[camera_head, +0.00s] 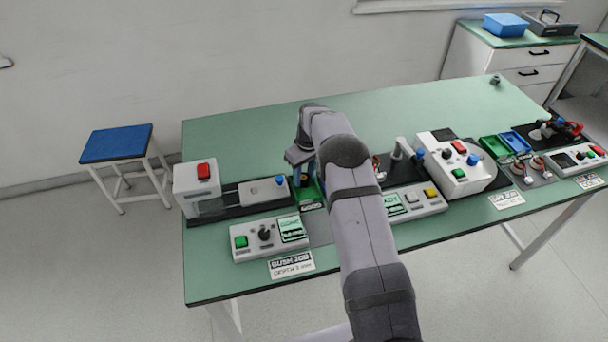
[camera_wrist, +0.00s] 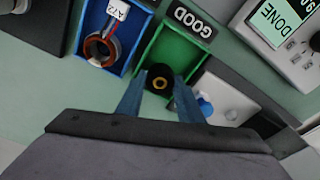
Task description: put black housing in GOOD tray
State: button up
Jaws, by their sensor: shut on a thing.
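The black housing (camera_wrist: 158,77) is a small dark round part with a yellow centre. In the wrist view it sits between the fingertips of my gripper (camera_wrist: 159,92), which is shut on it. The housing is over or inside the green GOOD tray (camera_wrist: 172,45); I cannot tell whether it touches the tray floor. A black GOOD label (camera_wrist: 189,17) lies at the tray's edge. In the head view my gripper (camera_head: 301,172) points down at the green tray (camera_head: 311,191), and my arm hides part of that area and the housing.
A blue tray (camera_wrist: 125,57) holding a copper-coloured ring part (camera_wrist: 101,48) with a white tag stands beside the green tray. A grey plate with a blue knob (camera_head: 280,180) and a control box (camera_head: 266,236) are close by. The table's back is mostly clear.

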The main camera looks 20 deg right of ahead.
jog(key=o, duration=1.2)
jog(key=shift+r, duration=0.15)
jog(key=shift+w+r+b, duration=0.25)
jog(key=shift+r+b, duration=0.15)
jog(key=shift+r, duration=0.15)
jog(key=shift+o, duration=0.2)
jog(key=r, duration=0.2)
jog(key=s+r+b, duration=0.1)
jog(key=r, duration=0.1)
jog(key=shift+s+d, duration=0.15)
jog(key=shift+s, duration=0.05)
jog(key=shift+w+r, duration=0.2)
jog(key=shift+r, duration=0.4)
jog(key=shift+s+r+b, duration=0.2)
jog(key=shift+r+b, duration=0.1)
jog(key=shift+r, duration=0.15)
